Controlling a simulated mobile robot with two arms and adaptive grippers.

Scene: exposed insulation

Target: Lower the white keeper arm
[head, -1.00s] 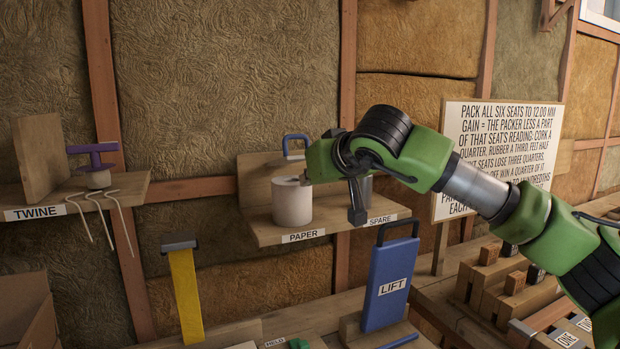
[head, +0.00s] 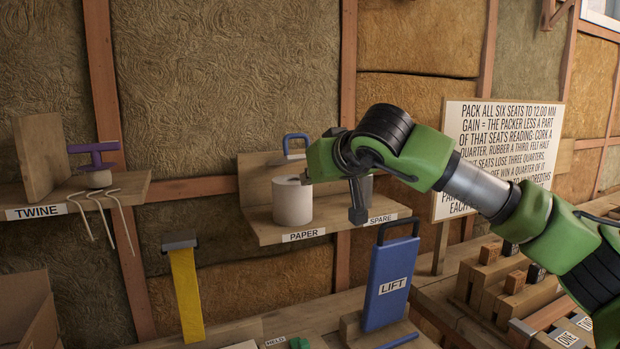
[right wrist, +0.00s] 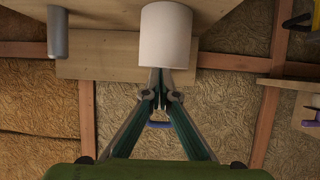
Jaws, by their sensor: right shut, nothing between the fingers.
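A blue handle (head: 296,143) stands above and behind the white paper roll (head: 292,201), with a pale piece under it; I cannot tell whether that piece is the white keeper arm. The handle also shows in the right wrist view (right wrist: 160,124), beyond my fingers. My left gripper is not in view.
The wooden shelf (head: 270,233) carries PAPER and SPARE labels; a grey cylinder (right wrist: 57,32) stands on it. A blue LIFT panel (head: 389,285) stands below my gripper. The twine shelf (head: 130,190) with hooks is at left, a yellow strip (head: 187,295) below.

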